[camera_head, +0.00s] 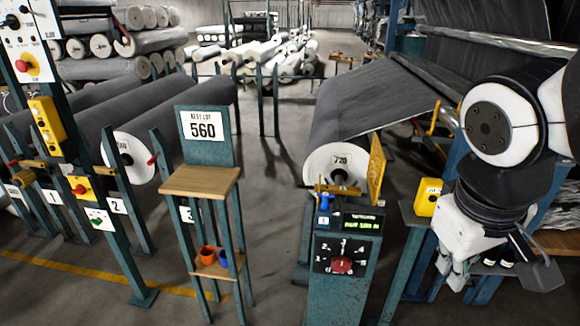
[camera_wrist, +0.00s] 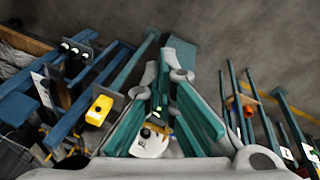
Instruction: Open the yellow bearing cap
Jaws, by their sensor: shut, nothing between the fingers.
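A flat yellow plate (camera_head: 376,170) stands upright beside the core of the grey roll marked 720 (camera_head: 332,165), above the teal control post; it looks like the bearing cap, but I cannot tell for sure. A brass-yellow bar (camera_head: 335,189) lies across the front of that roll's core. My gripper (camera_head: 453,274) is shut and empty, pointing down at the right, below and apart from the plate. In the wrist view my gripper (camera_wrist: 166,76) covers the middle. A small yellow piece (camera_wrist: 156,116) shows between the fingers, partly hidden.
A teal post with a dial (camera_head: 342,257) and a green display stands below the roll. A yellow box (camera_head: 428,196) sits between it and my arm. Grey floor lies between the stands.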

